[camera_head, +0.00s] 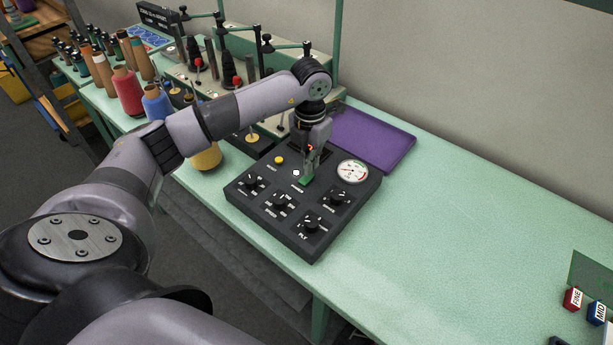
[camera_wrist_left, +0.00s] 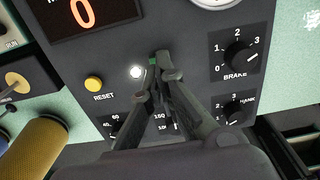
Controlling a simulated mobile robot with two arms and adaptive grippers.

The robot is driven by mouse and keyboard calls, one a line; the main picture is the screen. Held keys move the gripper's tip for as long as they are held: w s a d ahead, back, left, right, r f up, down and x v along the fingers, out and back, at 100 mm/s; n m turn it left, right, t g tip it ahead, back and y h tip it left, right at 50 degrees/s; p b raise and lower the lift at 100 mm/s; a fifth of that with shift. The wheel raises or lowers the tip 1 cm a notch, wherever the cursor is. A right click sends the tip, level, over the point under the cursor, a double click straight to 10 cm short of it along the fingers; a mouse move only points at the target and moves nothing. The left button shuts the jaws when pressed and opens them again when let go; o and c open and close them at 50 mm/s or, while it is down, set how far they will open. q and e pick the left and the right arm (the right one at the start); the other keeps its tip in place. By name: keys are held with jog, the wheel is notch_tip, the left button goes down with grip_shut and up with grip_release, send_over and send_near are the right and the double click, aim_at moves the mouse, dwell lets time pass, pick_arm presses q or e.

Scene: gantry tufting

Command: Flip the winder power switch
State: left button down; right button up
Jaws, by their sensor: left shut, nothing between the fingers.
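The winder control box (camera_head: 270,232) is a dark panel with several black knobs, a yellow button and a round gauge. A small green piece, which looks like the power switch (camera_head: 305,181), sits near the panel's middle. In the left wrist view only a sliver of the green switch (camera_wrist_left: 152,61) shows beside the fingertips. My left gripper (camera_head: 309,170) points down at it, shut and empty, with its tips (camera_wrist_left: 160,57) at or just over the switch. I cannot tell whether they touch. The fingers hide most of the switch, so its position is unclear. My right gripper is out of view.
A white light (camera_wrist_left: 136,72) glows beside the switch, near the yellow reset button (camera_wrist_left: 94,83). A red display (camera_wrist_left: 82,12) reads 0. A purple tray (camera_head: 385,140) lies behind the box. Thread cones (camera_head: 128,92) stand at left.

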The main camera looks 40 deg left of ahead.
pick_arm(q)
jog(key=shift+s+f+b, duration=0.1)
jog(key=shift+f+b, duration=0.85)
jog(key=shift+f, duration=0.3)
dwell(1.0)
jog(key=shift+r, duration=0.1)
jog(key=shift+r+p, duration=0.75)
jog(key=shift+r, duration=0.2)
jog(key=shift+r+p, duration=1.55)
jog(key=shift+r, duration=0.95)
